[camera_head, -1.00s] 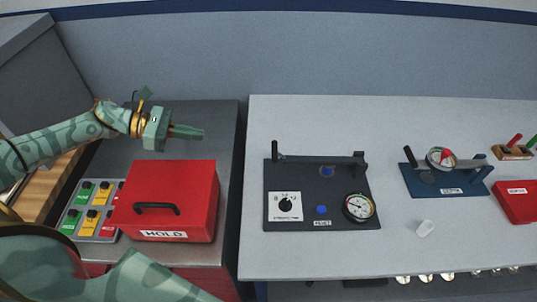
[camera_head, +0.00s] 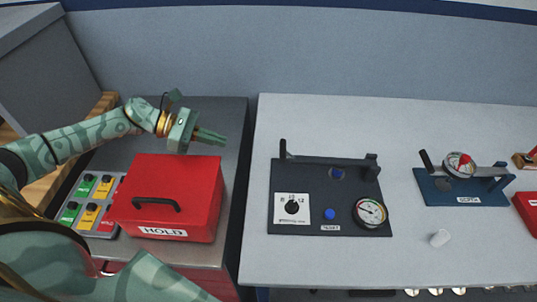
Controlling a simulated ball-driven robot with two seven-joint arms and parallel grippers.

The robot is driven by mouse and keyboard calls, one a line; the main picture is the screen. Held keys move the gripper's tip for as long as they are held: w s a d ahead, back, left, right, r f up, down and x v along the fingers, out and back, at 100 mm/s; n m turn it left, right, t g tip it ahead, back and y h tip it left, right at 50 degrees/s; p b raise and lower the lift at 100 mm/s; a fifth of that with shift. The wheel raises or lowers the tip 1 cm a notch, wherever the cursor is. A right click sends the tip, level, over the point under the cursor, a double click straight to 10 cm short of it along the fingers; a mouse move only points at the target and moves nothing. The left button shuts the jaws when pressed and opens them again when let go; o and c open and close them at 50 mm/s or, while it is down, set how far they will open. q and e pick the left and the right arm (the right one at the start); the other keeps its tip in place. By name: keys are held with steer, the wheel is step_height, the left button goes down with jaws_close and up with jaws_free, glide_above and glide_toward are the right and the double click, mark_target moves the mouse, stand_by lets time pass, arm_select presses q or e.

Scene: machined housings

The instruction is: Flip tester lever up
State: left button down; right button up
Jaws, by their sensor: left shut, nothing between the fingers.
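The tester is a dark grey plate (camera_head: 290,179) on the light table, with a white dial panel, a blue button and a round gauge (camera_head: 370,212). Its lever (camera_head: 325,160) is a dark bar lying roughly level along the plate's back edge. A black handle (camera_head: 283,148) stands up at the bar's left end, and a bracket (camera_head: 372,165) is at its right end. My left gripper (camera_head: 211,137) is shut and empty, above the grey bench behind the red box, left of the tester and apart from it. My right gripper is out of view.
A red box marked HOLD (camera_head: 200,195) with a black handle sits on the grey bench beside a button panel (camera_head: 92,203). A gap separates bench and table.

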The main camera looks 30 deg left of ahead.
arm_select(q)
steer(key=x, duration=1.4)
steer(key=shift+d+p, duration=0.2)
steer(key=shift+p, duration=0.1)
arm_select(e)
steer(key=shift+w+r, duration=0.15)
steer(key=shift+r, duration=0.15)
arm_select(q)
steer(key=shift+r, duration=0.1)
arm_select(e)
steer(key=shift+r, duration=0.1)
